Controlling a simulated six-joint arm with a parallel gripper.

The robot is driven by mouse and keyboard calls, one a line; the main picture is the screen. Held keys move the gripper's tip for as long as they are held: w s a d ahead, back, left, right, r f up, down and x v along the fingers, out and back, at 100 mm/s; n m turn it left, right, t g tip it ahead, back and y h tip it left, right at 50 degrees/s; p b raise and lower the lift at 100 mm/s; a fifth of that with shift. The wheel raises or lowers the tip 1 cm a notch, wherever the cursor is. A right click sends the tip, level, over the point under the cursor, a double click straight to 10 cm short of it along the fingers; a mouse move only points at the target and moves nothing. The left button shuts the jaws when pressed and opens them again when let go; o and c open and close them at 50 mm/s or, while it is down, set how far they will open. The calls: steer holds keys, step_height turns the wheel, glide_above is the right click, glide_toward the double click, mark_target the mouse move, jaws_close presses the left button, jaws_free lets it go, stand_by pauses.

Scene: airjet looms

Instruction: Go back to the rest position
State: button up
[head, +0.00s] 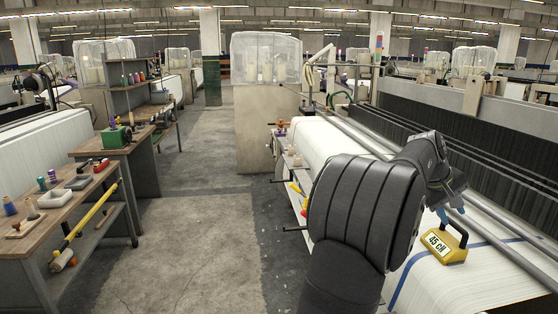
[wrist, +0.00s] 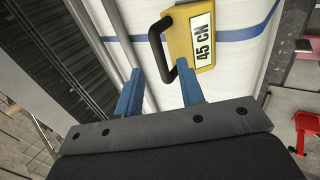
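A yellow block with a white label reading "45 CN" (head: 455,255) lies on the white cloth (head: 435,292) of the loom at the right. The block (wrist: 204,62) also shows at the top of the wrist view, with a dark loop handle on its left side. My gripper (head: 447,209) is just above and behind the block in the head view. In the wrist view my gripper (wrist: 161,73) has its two blue fingers spread apart, with nothing held. The handle's lower end appears between the fingertips; I cannot tell how far beyond them it is.
Metal bars (head: 500,243) and dark loom parts run along the cloth on the right. A workbench (head: 68,205) with spools and trays stands at the left. The floor aisle (head: 195,235) between bench and loom is clear.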

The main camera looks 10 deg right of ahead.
mark_target(457, 227)
steer(key=x, duration=0.7)
step_height(457, 227, up, 2)
steer(key=shift+r, duration=1)
